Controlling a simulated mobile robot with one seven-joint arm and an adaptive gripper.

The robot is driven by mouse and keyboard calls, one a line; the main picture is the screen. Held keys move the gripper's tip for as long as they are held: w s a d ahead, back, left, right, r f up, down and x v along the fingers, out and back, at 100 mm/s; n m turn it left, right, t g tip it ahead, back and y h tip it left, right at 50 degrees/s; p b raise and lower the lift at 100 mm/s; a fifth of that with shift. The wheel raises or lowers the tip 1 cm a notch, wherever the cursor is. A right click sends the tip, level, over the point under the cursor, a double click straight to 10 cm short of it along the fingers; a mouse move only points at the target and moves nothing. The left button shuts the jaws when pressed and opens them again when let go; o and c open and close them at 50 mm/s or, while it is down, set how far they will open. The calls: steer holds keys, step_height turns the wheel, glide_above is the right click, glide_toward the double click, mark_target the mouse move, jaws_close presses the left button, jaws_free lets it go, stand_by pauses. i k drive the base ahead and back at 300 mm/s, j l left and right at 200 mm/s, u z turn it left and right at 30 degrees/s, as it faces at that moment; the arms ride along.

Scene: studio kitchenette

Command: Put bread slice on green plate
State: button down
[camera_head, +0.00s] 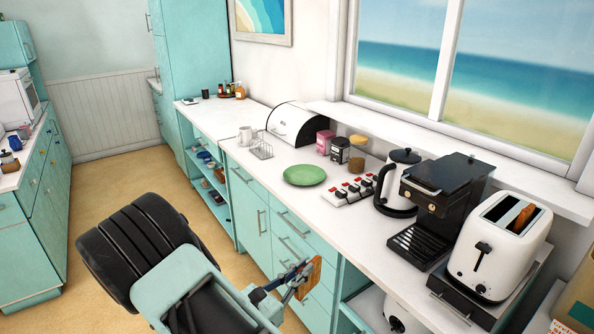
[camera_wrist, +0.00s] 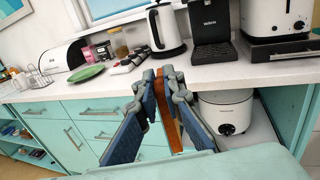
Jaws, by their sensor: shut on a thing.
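My gripper (camera_head: 304,276) is shut on a brown bread slice (camera_head: 313,278) in front of the counter drawers. In the wrist view, the bread slice (camera_wrist: 171,128) is seen nearly edge-on between the two blue-padded fingers of my gripper (camera_wrist: 160,80). The round green plate (camera_head: 304,175) lies flat and empty on the white counter, beyond my gripper in the head view. The plate also shows at the left in the wrist view (camera_wrist: 87,73). Another bread slice (camera_head: 523,217) stands in a slot of the white toaster (camera_head: 497,250).
On the counter (camera_head: 352,234), a power strip (camera_head: 350,191), kettle (camera_head: 398,184) and black coffee machine (camera_head: 437,210) stand right of the plate. A wire rack (camera_head: 262,149), bread bin (camera_head: 297,125) and jars (camera_head: 340,150) are behind it. Counter in front of the plate is clear.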

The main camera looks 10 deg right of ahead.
mark_target(306, 177)
steer(key=i+j, duration=0.35)
steer(key=i, duration=0.15)
steer(key=i+j, duration=0.35)
steer(key=i, duration=0.2)
steer(key=i+j, duration=0.35)
steer(key=i, duration=0.15)
steer(key=i+j, duration=0.35)
steer(key=i, duration=0.15)
steer(key=i+j, duration=0.3)
steer(key=i, duration=0.25)
steer(key=i+j+z, duration=0.1)
steer(key=z, duration=0.25)
steer(key=i+j+z, duration=0.1)
steer(key=z, duration=0.2)
